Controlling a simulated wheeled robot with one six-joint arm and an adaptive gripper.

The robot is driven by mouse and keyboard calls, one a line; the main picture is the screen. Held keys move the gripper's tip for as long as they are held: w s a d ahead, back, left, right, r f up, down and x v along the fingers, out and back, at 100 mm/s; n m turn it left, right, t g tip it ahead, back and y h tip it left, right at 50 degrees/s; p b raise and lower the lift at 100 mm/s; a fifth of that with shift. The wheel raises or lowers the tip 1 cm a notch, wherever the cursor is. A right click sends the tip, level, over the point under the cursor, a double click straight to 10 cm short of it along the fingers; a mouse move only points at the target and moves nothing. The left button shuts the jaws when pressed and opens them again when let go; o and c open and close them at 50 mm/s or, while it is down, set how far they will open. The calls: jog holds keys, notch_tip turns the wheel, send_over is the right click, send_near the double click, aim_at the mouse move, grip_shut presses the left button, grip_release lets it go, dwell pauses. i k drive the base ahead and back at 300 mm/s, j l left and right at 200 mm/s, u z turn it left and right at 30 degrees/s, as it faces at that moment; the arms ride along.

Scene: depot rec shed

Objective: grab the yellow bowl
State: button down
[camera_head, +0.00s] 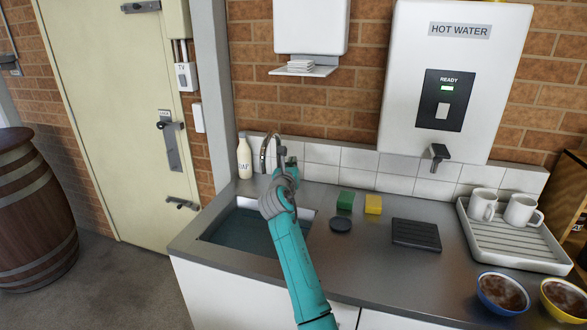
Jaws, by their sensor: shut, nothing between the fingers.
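The yellow bowl (553,314) stands on the steel counter at the lower right, cut off by the picture's edge. It holds something brown. My gripper (283,157) is at the far end of my teal arm, over the back of the sink and beside the tap. It is shut and empty, seen small and partly hidden by my own wrist. It is far to the left of the yellow bowl and apart from it.
A blue bowl (489,302) with brown contents stands close left of the yellow one. Behind them is a drain tray (503,256) with two white mugs (483,205).

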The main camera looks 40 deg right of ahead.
aim_at(564, 301)
jog(key=k, duration=1)
